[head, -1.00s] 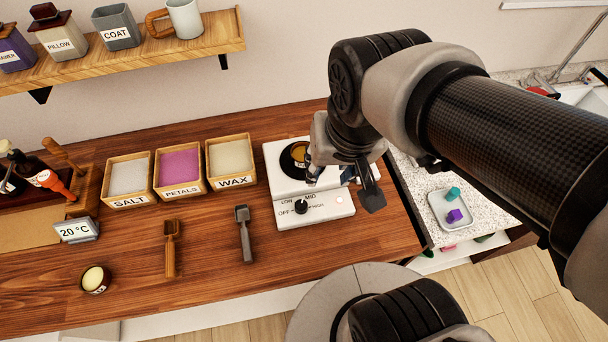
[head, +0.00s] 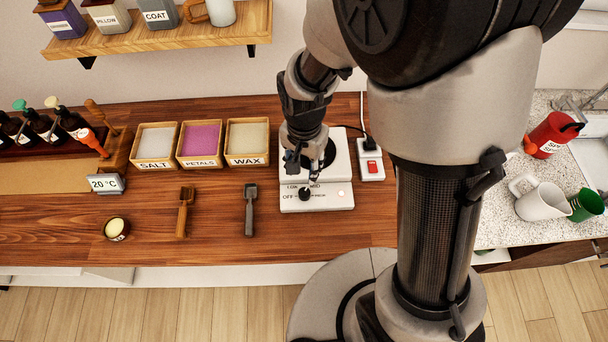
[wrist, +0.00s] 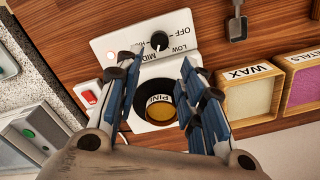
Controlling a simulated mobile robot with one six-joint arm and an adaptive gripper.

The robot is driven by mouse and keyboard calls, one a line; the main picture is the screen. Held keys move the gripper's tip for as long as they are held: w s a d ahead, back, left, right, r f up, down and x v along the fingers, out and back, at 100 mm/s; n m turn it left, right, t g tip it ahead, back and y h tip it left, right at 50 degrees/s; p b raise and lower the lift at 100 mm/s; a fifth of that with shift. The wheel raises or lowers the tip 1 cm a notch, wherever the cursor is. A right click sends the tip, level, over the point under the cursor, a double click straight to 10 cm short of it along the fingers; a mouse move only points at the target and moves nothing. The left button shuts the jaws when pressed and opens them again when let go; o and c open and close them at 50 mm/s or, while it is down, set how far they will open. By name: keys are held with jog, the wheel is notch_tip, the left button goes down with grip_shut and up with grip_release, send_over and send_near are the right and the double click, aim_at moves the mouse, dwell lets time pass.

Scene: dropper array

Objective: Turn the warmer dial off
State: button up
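The white warmer (head: 330,200) stands on the wooden counter, with its black dial (head: 305,194) on the front panel. The dial also shows in the wrist view (wrist: 159,41), among the labels OFF, LOW, MID and a partly hidden one. I cannot tell for sure which label its pointer faces. A jar marked PINE (wrist: 159,106) sits in the warmer's round black well. My gripper (wrist: 163,57) is open and empty above the warmer, its blue-grey fingers apart on either side of the jar, tips towards the dial. Contact is not visible.
A power strip with a red switch (head: 373,167) lies right of the warmer. The WAX bin (head: 247,140) stands to its left, beside PETALS and SALT bins. A dark scoop (head: 250,210) lies left of the dial.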

aim_at(304, 192)
notch_tip(304, 192, down, 13)
jog(key=shift+b, duration=1.25)
jog(key=shift+c, duration=0.3)
jog(key=c, duration=0.7)
